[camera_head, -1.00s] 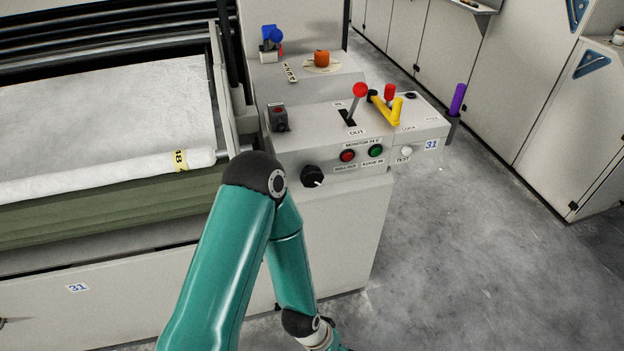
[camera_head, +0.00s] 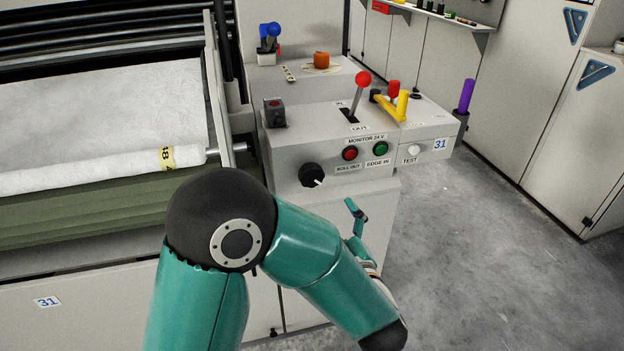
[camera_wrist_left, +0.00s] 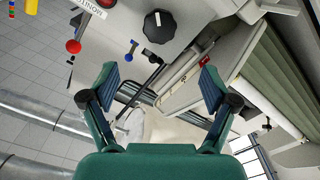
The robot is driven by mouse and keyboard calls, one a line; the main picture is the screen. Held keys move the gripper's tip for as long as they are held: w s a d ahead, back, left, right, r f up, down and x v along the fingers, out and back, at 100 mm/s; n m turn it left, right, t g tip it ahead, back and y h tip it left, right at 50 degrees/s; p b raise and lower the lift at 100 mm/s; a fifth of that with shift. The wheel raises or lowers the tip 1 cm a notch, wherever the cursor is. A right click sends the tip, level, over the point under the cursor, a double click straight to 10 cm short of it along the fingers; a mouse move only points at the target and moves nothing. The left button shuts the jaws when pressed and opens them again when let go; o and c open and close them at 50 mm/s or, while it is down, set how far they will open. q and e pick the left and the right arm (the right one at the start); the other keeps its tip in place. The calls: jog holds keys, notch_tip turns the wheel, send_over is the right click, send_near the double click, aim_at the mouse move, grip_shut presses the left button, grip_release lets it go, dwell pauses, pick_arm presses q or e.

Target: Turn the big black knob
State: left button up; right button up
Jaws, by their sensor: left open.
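The big black knob (camera_head: 312,175) with a white pointer mark sits on the lower left of the control panel's front face. It also shows at the top middle of the left wrist view (camera_wrist_left: 160,26). My left gripper (camera_head: 357,214) is below and right of the knob in the head view, in front of the cabinet, partly hidden by my forearm. In the left wrist view its two fingers (camera_wrist_left: 159,82) are spread and empty, with the knob beyond them and apart from them. My right gripper is in neither view.
The panel (camera_head: 290,150) carries a red button (camera_head: 349,153), a green button (camera_head: 381,149), a white button (camera_head: 414,149), a red-balled lever (camera_head: 362,80) and a yellow handle (camera_head: 400,106). A white fabric roll (camera_head: 100,172) lies left. The floor at right is clear.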

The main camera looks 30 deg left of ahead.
aim_at(312, 179)
pick_arm(q)
jog(key=x, duration=1.4)
jog(key=shift+w+a, duration=0.25)
jog(key=shift+w, duration=0.05)
jog(key=c, duration=1.2)
